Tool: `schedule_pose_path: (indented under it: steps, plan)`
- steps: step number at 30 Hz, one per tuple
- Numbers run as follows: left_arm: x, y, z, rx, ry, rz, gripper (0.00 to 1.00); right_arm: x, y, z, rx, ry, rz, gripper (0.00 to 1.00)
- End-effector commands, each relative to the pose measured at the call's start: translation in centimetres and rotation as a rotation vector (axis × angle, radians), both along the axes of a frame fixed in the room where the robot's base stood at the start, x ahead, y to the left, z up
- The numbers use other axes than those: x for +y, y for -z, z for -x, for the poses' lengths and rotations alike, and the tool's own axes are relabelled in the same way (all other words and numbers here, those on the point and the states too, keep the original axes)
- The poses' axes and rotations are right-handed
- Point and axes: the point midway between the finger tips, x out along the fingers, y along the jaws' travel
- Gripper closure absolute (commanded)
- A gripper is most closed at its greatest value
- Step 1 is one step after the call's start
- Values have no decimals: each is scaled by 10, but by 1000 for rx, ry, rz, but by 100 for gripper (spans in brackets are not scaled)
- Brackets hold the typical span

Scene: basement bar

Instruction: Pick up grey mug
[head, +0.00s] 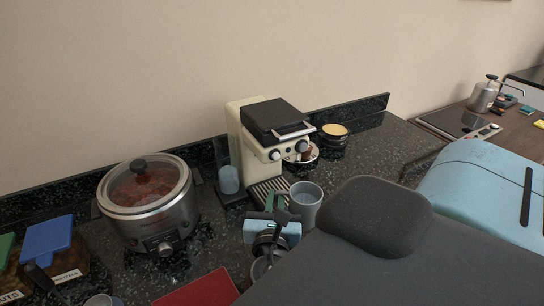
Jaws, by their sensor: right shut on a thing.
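The grey mug (307,203) is upright in front of the coffee machine, with its open rim facing up. My right gripper (285,213) is at the mug's left side and is shut on it. The fingertips are small and partly hidden, so the exact grip point is hard to see. The mug's base is hidden, so I cannot tell whether it touches the counter. My left gripper is not in view.
A cream coffee machine (247,135) stands close behind the mug. A steel slow cooker (150,217) is at left, and a red flat item (197,290) lies at the front. The dark speckled counter (385,150) is clear at the back right.

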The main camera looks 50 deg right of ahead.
Motion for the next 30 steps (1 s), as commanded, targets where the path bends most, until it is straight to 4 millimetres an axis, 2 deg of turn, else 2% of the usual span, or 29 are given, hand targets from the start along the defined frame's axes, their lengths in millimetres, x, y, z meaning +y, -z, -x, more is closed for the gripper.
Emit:
schedule_pose_path:
  steps: [12, 30]
  plan:
    - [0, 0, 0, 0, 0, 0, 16, 4, -2, 11, -1, 0, 0, 100]
    - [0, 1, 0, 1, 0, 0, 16, 7, -1, 10, 0, -32, 4, 100]
